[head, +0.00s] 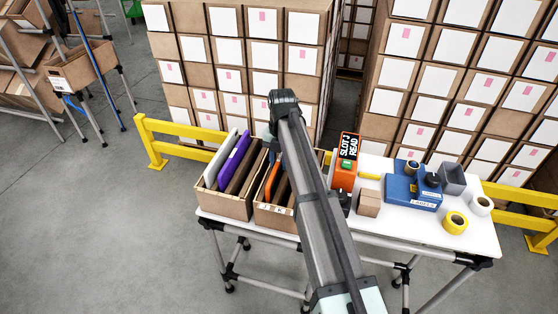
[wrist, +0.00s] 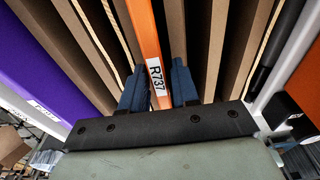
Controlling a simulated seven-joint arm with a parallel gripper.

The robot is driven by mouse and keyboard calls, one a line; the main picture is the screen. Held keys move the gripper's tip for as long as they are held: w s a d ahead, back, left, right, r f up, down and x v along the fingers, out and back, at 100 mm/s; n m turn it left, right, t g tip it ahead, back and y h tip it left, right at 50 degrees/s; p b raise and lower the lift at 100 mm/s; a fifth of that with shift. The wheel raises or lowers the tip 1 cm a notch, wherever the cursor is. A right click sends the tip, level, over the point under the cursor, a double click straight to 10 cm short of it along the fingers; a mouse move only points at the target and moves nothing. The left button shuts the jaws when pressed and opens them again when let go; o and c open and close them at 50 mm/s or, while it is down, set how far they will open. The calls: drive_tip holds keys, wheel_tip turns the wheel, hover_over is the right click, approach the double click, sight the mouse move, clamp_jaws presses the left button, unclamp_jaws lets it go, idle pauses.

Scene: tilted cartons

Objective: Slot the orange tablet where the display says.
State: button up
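The orange tablet (head: 272,181) stands on edge in the right carton (head: 276,219), leaning among brown dividers. In the head view my arm hides the fingers and part of the right carton. The display (head: 349,145) shows "SLOT J" and "READ", on an orange device (head: 345,178) with a green button.
The left carton (head: 223,203) holds a white tablet (head: 222,158) and a purple tablet (head: 235,158). To the right on the white table (head: 400,223) are a small brown box (head: 368,203), a blue label dispenser (head: 411,190), a grey bin (head: 452,178) and tape rolls (head: 454,222).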

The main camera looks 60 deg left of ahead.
drive_tip(key=o, duration=0.3)
drive_tip(key=shift+o, duration=0.2)
drive_tip(key=shift+r, duration=0.1)
wheel_tip(320, 180, up, 14)
drive_tip(key=w+a, duration=0.1)
drive_tip(key=shift+f, duration=0.25)
drive_tip(key=shift+w+a+r, duration=0.1)
wheel_tip(320, 180, up, 7)
idle(0.9)
idle(0.4)
